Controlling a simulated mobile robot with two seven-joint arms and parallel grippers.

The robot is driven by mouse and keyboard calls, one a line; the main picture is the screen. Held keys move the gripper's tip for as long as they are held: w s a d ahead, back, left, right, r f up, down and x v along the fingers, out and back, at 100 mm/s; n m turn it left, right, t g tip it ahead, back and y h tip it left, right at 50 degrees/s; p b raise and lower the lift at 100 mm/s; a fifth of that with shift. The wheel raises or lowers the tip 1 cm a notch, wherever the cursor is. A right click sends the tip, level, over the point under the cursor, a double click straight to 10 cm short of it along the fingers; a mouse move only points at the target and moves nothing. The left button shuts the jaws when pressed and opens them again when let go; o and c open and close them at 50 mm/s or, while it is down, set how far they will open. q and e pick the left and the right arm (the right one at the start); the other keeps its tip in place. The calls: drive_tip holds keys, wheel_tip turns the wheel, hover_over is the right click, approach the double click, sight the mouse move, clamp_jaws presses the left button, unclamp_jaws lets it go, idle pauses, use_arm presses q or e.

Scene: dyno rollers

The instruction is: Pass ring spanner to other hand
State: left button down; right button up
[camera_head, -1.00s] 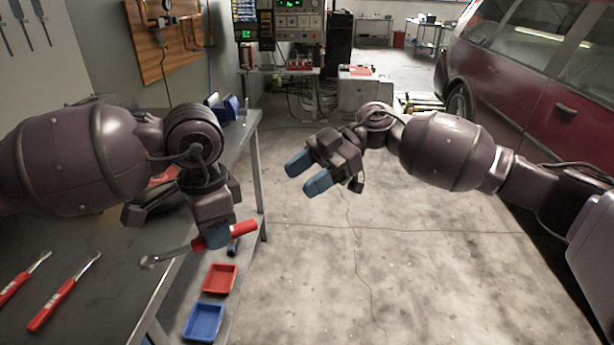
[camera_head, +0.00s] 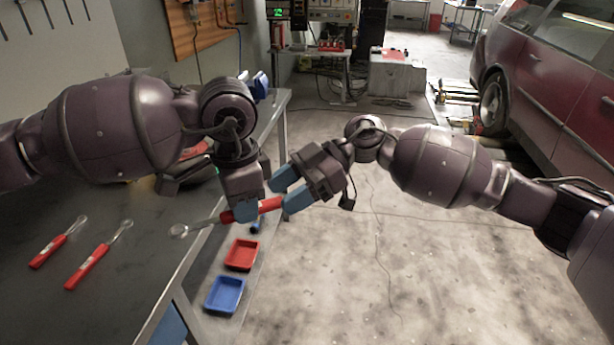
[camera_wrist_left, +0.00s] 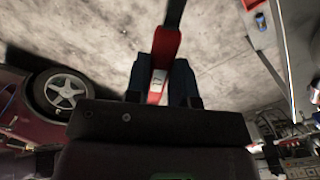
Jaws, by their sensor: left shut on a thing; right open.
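The ring spanner (camera_head: 270,205) has a red handle and a metal ring end that points left. My left gripper (camera_head: 245,212) is shut on its handle and holds it beyond the bench edge. In the left wrist view the red handle (camera_wrist_left: 165,48) runs between the blue fingers of my left gripper (camera_wrist_left: 161,85). My right gripper (camera_head: 289,191) is open, its blue fingers pointing left. They are at the free end of the red handle, which appears to lie between them; I cannot tell whether they touch it.
Two more red-handled spanners (camera_head: 100,254) (camera_head: 57,243) lie on the dark workbench (camera_head: 130,310). A red tray (camera_head: 242,254) and a blue tray (camera_head: 224,294) sit on a lower shelf. Open concrete floor is to the right, with a red car (camera_head: 545,80) beyond.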

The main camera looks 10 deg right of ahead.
drive_tip(key=shift+x, duration=0.9)
drive_tip(key=c, duration=0.9)
use_arm(q)
drive_tip(key=c, duration=0.9)
unclamp_jaws()
use_arm(e)
clamp_jaws()
use_arm(q)
drive_tip(key=shift+r, duration=0.1)
wheel_tip(320, 180, up, 12)
drive_tip(key=shift+f, duration=0.1)
